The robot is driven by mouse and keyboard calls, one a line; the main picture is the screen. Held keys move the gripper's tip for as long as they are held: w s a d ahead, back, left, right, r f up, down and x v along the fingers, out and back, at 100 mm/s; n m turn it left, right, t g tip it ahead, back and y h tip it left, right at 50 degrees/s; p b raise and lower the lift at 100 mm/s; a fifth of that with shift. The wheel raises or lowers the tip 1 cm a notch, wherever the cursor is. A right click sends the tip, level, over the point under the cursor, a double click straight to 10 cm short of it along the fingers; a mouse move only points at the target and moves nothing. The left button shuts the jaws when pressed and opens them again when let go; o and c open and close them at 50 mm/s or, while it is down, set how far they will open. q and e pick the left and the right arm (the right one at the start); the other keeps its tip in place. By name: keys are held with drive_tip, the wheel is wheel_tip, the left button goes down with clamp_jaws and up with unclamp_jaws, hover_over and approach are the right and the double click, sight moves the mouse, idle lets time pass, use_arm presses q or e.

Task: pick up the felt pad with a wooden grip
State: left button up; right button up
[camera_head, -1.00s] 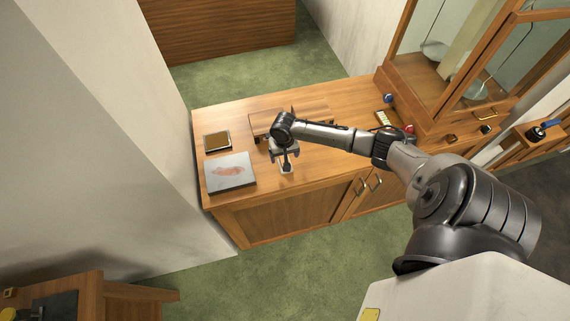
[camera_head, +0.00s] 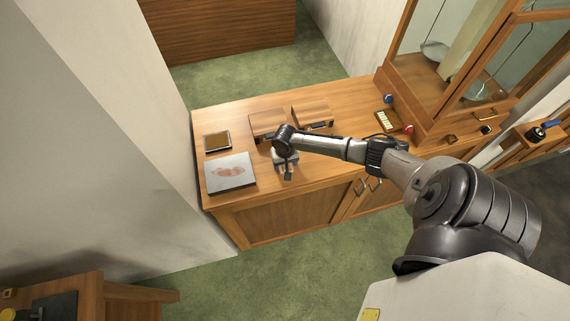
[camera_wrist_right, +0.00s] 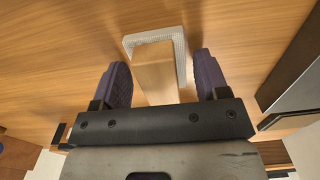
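The felt pad with a wooden grip (camera_wrist_right: 178,44) lies on the wooden bench top in the right wrist view. Its pale, ribbed edge shows around the plain wooden grip (camera_wrist_right: 153,75). My right gripper (camera_wrist_right: 163,72) is open, with one dark finger on each side of the grip and visible gaps between. Nothing is held. In the head view my right gripper (camera_head: 287,170) is low over the front of the bench, and it and the wrist mostly hide the pad. My left gripper is not in view.
On the bench (camera_head: 345,160), a grey slab with a reddish blotch (camera_head: 230,172) and a brown framed tray (camera_head: 216,141) lie left. Two wooden boxes (camera_head: 267,123) (camera_head: 312,114) stand behind the gripper. A glazed cabinet (camera_head: 425,95) stands right, with red (camera_head: 408,129) and blue (camera_head: 388,98) items nearby.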

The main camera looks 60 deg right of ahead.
drive_tip(key=c, duration=0.7)
drive_tip(key=shift+r, duration=0.55)
drive_tip(key=r, duration=0.2)
drive_tip(key=s+r, duration=0.1)
drive_tip(key=shift+s+d+r, duration=0.1)
drive_tip(key=shift+d+r, duration=0.1)
drive_tip(key=shift+r, duration=0.15)
drive_tip(key=s+r, duration=0.2)
drive_tip(key=s, duration=0.1)
drive_tip(key=s+d+r+p, duration=0.1)
drive_tip(key=s+r, duration=0.1)
drive_tip(key=s, duration=0.1)
drive_tip(key=s+d+r, duration=0.1)
drive_tip(key=s+r, duration=0.1)
drive_tip(key=s, duration=0.2)
drive_tip(key=shift+s+r, duration=0.1)
